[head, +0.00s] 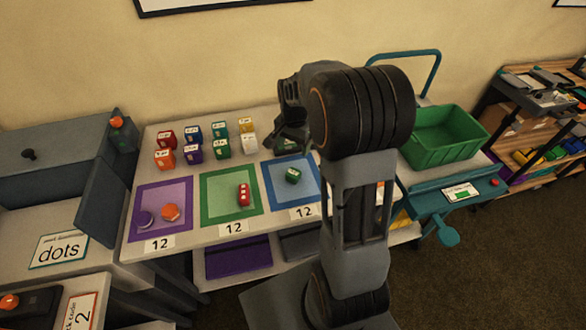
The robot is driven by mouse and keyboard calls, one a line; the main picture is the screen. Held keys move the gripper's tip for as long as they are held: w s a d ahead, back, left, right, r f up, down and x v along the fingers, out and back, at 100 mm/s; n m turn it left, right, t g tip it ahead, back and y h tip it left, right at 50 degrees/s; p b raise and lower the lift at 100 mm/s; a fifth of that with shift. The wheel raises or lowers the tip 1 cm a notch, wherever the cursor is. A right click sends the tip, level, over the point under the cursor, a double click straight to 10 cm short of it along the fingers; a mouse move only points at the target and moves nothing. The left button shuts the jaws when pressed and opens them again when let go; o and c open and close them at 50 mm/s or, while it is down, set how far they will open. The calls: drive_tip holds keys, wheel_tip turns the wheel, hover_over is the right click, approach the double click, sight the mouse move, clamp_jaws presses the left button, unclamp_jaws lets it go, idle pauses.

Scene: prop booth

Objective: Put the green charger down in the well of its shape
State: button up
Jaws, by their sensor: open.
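A small dark green object (293,175) sits on the blue mat (274,187); it could be the green charger, but I cannot tell its kind. My gripper (287,148) is at the back of the table, behind the blue mat and apart from that object. Its fingers are open but partly hidden by my arm; a bit of green shows near them, and I cannot tell what it is. I cannot make out any shaped well in this view.
On the white table (187,241), a purple mat (150,200) holds a purple disc (146,219) and an orange piece (171,212). A green mat (215,182) holds a red block (243,194). Several coloured boxes (206,137) stand behind. A green bin (442,150) is right.

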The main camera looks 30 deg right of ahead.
hover_over(294, 171)
wheel_tip(294, 171, down, 8)
drive_tip(key=shift+r, duration=0.1)
drive_tip(key=shift+f+p, duration=0.7)
drive_tip(key=shift+f, duration=2.4)
drive_tip(key=shift+c, duration=0.4)
drive_tip(key=c, duration=1)
drive_tip(key=shift+c, duration=0.2)
drive_tip(key=shift+r, duration=0.15)
